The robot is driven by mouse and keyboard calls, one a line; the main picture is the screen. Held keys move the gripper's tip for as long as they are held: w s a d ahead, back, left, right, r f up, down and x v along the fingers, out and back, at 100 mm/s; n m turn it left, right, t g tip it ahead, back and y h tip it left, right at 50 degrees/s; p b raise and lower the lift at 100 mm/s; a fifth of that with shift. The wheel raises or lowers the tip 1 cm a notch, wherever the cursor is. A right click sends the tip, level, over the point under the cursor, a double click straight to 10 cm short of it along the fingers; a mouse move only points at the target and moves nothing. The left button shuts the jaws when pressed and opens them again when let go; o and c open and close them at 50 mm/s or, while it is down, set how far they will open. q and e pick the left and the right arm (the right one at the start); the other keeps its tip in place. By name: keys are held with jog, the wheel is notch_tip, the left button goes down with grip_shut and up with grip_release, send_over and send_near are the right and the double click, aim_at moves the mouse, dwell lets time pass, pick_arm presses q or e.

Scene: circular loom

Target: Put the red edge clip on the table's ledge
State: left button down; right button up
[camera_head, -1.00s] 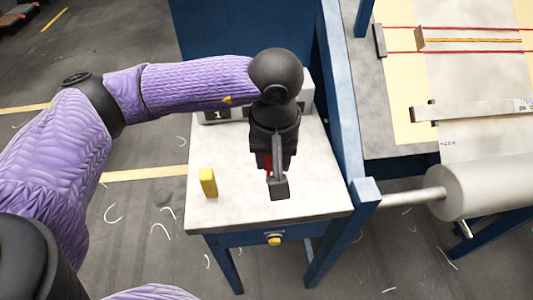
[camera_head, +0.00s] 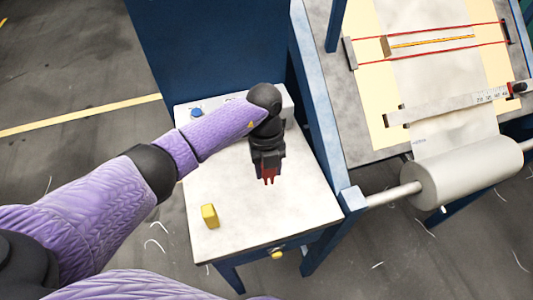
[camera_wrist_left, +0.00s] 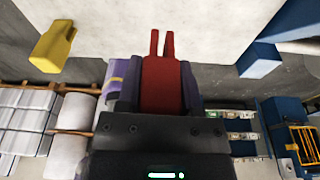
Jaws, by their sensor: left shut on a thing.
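My left gripper (camera_head: 268,170) is shut on the red edge clip (camera_head: 268,178), above the white top of the small table (camera_head: 235,240). In the left wrist view the red clip (camera_wrist_left: 163,85) sits between the dark fingers (camera_wrist_left: 163,90), its two thin prongs pointing away from the gripper. Whether the prongs touch anything is hard to tell; they appear free. My right gripper is not in view.
A yellow clip (camera_head: 209,216) stands at the small table's left side. A blue frame post (camera_head: 328,130) borders the table's right. Beyond it are a pale roller (camera_head: 465,170) and the loom bed (camera_head: 370,140). The tabletop's front is clear.

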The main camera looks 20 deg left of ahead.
aim_at(266, 184)
pick_arm(q)
jog(key=n, duration=0.3)
jog(key=f+n, duration=0.1)
jog(key=shift+s+n+t+h+p, duration=0.3)
jog(key=shift+s+n+h+p, duration=0.1)
jog(key=shift+s+f+n, duration=0.1)
jog(key=shift+f+n, duration=0.1)
jog(key=shift+n, duration=0.5)
jog(key=shift+a+f+n, duration=0.1)
jog(key=shift+f+n, duration=0.15)
jog(key=shift+n, duration=0.05)
jog(key=b+x, duration=0.3)
jog(key=shift+a+f, duration=0.2)
jog(key=shift+f, duration=0.1)
jog(key=shift+f+b, duration=0.25)
jog(key=shift+b, duration=0.3)
jog(key=shift+r, duration=0.1)
jog(key=shift+f+b, duration=0.3)
jog(key=shift+f, duration=0.2)
